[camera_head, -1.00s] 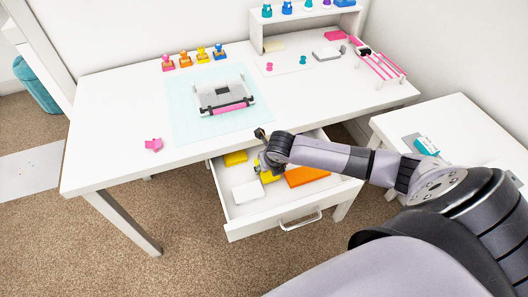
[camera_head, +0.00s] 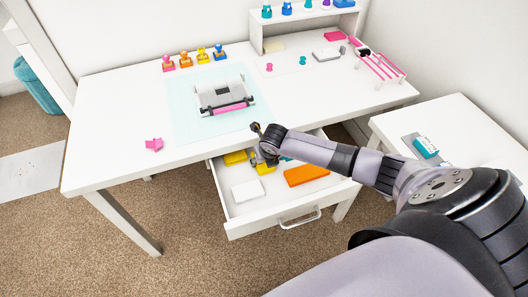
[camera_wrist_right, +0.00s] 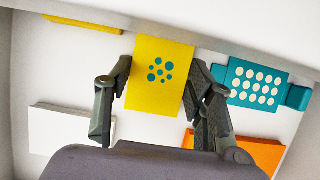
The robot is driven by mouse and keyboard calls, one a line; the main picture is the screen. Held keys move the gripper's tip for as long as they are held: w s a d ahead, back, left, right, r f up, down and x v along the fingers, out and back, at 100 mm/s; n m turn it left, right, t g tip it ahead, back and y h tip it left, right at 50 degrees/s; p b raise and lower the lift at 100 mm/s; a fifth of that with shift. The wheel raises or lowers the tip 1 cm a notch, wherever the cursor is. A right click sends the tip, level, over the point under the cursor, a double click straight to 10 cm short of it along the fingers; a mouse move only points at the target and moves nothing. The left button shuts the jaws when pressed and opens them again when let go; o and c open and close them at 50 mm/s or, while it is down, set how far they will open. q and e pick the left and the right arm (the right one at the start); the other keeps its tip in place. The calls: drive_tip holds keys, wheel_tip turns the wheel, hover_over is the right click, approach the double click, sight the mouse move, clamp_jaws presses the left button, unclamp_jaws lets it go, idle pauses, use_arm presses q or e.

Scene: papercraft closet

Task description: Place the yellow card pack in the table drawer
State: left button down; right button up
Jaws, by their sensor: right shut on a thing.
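The yellow card pack with teal dots (camera_wrist_right: 160,75) stands between the fingers of my right gripper (camera_wrist_right: 160,100) in the right wrist view. The fingers are shut on its two sides. In the head view my right gripper (camera_head: 262,158) is over the back part of the open table drawer (camera_head: 270,226), and a bit of the yellow pack (camera_head: 265,170) shows below it. The pack is over the drawer's inside; I cannot tell whether it touches the bottom. My left gripper is not in view.
The drawer also holds a white box (camera_head: 248,191), an orange pack (camera_head: 306,175), another yellow item (camera_head: 235,158) and a teal piece with white dots (camera_wrist_right: 257,85). The desk top (camera_head: 120,120) is above and behind it. A side table (camera_head: 470,125) stands at the right.

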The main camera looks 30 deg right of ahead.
drive_tip(key=o, duration=0.8)
drive_tip(key=shift+s+a+f, duration=0.1)
drive_tip(key=shift+s+f, duration=0.25)
drive_tip(key=shift+f, duration=0.15)
drive_tip(key=o, duration=0.5)
drive_tip(key=shift+f, duration=0.25)
drive_tip(key=shift+c, duration=0.2)
drive_tip(key=shift+r, duration=0.1)
drive_tip(key=shift+w+r, duration=0.1)
drive_tip(key=shift+r, duration=0.15)
drive_tip(key=d+p+v, duration=0.1)
drive_tip(key=v, duration=1.1)
drive_tip(key=shift+a+r+p, duration=0.3)
drive_tip(key=shift+a+r, duration=0.05)
drive_tip(key=shift+r, duration=0.15)
drive_tip(key=shift+w, duration=0.15)
